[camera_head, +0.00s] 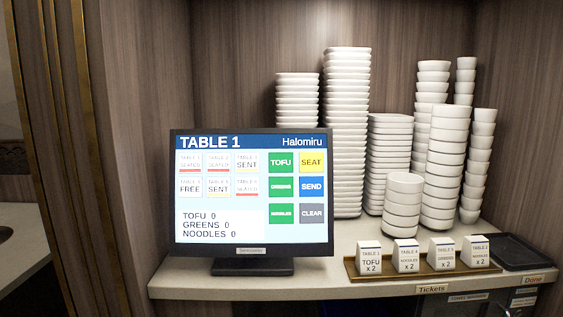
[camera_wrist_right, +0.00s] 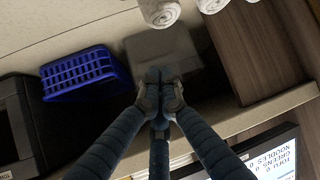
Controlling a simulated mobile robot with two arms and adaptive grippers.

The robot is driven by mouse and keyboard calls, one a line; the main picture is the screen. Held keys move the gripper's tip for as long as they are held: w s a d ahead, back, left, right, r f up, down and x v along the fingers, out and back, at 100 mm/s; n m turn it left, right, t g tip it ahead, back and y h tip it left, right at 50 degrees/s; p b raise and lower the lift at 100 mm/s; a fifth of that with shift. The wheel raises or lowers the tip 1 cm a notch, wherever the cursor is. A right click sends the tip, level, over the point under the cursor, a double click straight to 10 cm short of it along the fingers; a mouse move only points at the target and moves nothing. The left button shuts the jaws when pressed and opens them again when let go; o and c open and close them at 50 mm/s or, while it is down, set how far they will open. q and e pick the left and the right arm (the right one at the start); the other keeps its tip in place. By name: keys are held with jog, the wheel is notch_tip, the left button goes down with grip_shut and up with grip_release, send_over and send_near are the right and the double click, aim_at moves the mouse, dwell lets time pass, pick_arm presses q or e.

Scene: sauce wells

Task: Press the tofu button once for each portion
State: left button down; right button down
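The touch screen (camera_head: 251,190) stands on the counter with the heading TABLE 1 and the name Halomiru. The green TOFU button (camera_head: 281,162) is at the top of its button columns, left of the yellow SEAT button (camera_head: 312,162). The list at lower left reads TOFU 0, GREENS 0, NOODLES 0. The leftmost ticket (camera_head: 370,259) reads TABLE 1, TOFU x 2. My right gripper (camera_wrist_right: 160,78) shows in the right wrist view, its fingertips together and nothing seen between them. The screen is at that view's lower right (camera_wrist_right: 272,160), apart from the fingers. Neither gripper shows in the head view.
Below TOFU are GREENS (camera_head: 281,187) and NOODLES (camera_head: 281,213); below SEAT are SEND (camera_head: 312,187) and CLEAR (camera_head: 312,213). Several tickets stand on a brown tray (camera_head: 420,272). White dish stacks (camera_head: 347,130) fill the back. A blue basket (camera_wrist_right: 85,73) shows in the wrist view.

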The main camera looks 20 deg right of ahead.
jog(key=w+r+t, duration=0.4)
jog(key=w+r, duration=0.3)
jog(key=r, duration=0.5)
jog(key=m+t, duration=0.1)
jog(key=t, duration=0.7)
send_near(281, 162)
jog(key=s+a+r, duration=0.3)
jog(key=r, duration=0.4)
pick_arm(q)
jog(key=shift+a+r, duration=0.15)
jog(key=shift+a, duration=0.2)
pick_arm(e)
jog(key=shift+s+a+r, duration=0.1)
jog(key=shift+a+r, duration=0.05)
jog(key=shift+a, duration=0.05)
